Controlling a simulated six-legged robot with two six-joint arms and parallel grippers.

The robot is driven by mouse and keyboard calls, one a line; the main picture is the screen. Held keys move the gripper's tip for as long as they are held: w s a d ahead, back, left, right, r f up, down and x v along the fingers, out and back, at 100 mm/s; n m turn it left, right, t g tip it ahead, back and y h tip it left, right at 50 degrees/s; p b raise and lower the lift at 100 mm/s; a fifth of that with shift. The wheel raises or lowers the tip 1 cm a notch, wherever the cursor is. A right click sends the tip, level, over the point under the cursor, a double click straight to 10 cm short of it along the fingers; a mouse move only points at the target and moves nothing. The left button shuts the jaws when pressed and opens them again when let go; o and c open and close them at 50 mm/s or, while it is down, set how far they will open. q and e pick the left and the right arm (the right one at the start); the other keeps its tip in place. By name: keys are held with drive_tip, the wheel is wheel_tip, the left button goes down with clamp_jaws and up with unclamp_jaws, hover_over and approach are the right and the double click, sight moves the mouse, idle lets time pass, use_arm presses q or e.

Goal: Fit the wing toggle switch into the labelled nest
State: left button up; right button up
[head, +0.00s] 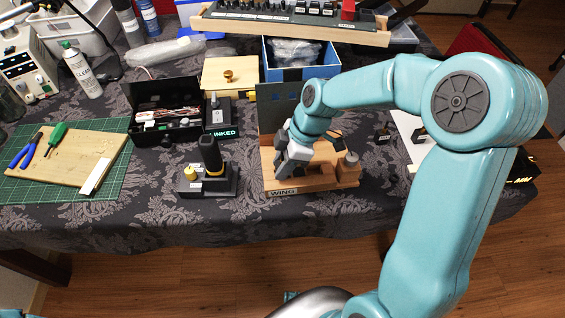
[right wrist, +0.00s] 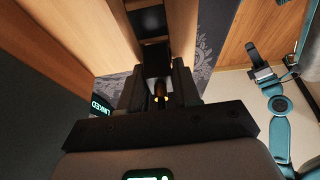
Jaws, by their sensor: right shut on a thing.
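The wooden nest (head: 335,180) stands near the table's front edge, with a WING label on its front. My right gripper (head: 285,168) is over the left part of this nest, pointing down. In the right wrist view its two dark fingers (right wrist: 158,72) are shut on a small part with a brass-brown end (right wrist: 160,91), which I take for the wing toggle switch. Its shape is mostly hidden by the fingers, and in the head view the gripper covers it. Wooden walls with a dark slot (right wrist: 152,20) lie just beyond the fingers. I cannot tell if the part touches the nest.
A black base with a yellow-banded grip (head: 210,158) stands left of the nest. An open black box (head: 168,135) is behind it. A tall dark panel (head: 270,118) rises behind the nest. A white board (head: 408,135) with small switches lies to the right.

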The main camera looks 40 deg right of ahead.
use_arm(q)
drive_tip(key=shift+f, duration=0.3)
use_arm(e)
drive_tip(key=shift+f, duration=0.3)
drive_tip(key=o, duration=1.1)
use_arm(q)
drive_tip(key=shift+r, duration=0.1)
use_arm(e)
drive_tip(key=shift+r, duration=0.1)
